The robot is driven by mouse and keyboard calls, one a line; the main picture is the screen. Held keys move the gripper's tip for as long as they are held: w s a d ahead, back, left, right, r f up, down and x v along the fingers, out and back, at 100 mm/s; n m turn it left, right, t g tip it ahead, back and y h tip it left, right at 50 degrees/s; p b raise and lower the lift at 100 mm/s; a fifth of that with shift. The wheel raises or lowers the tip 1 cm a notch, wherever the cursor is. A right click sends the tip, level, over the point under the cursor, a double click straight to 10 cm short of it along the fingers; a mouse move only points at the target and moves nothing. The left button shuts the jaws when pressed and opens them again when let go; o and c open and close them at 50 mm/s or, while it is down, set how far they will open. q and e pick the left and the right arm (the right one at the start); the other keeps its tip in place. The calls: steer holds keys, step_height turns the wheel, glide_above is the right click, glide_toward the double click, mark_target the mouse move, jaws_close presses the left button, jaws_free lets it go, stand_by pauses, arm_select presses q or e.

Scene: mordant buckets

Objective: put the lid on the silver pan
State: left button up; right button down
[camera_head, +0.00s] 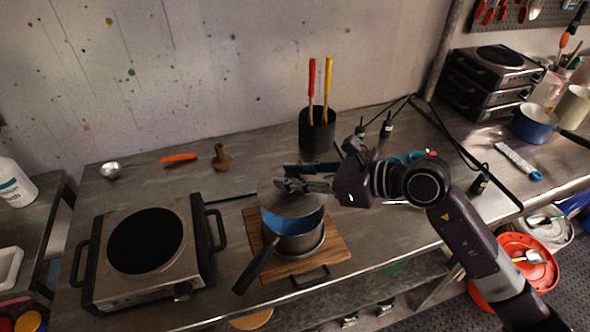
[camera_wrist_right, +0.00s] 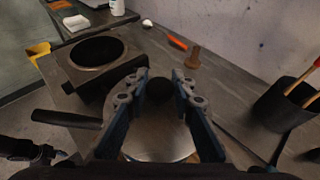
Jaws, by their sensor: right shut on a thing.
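The silver pan (camera_head: 293,243) stands on a wooden board, its dark handle (camera_head: 256,264) pointing to the front left. Blue shows inside it along the front. The round grey lid (camera_head: 290,204) is over the back part of the pan, leaving the front of the opening uncovered. My right gripper (camera_head: 288,185) is shut on the lid's dark knob, which shows between the fingers in the right wrist view (camera_wrist_right: 160,91). The lid's face (camera_wrist_right: 158,135) is below the fingers there. I cannot tell whether the lid touches the rim.
A hot plate (camera_head: 145,240) stands left of the wooden board (camera_head: 335,246). A black holder (camera_head: 317,133) with red and yellow handled tools stands behind. A blue pot (camera_head: 531,123) is far right.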

mark_target(301, 192)
steer(key=shift+f, duration=0.55)
steer(key=shift+f+b, duration=0.35)
steer(key=shift+b, duration=0.15)
steer(key=shift+f+b, duration=0.6)
steer(key=shift+f, duration=0.2)
steer(key=shift+f+b, duration=0.4)
steer(key=shift+f, duration=0.4)
arm_select(q)
steer(key=f, duration=0.1)
steer(key=s+f, duration=0.1)
steer(key=f, duration=0.1)
steer(key=shift+s+f, duration=0.3)
steer(key=shift+s, duration=0.1)
steer(key=shift+w, duration=0.25)
steer(key=shift+f, duration=0.15)
steer(key=shift+f+b, duration=0.8)
steer(key=shift+b, duration=0.2)
arm_select(e)
steer(key=shift+f, duration=0.75)
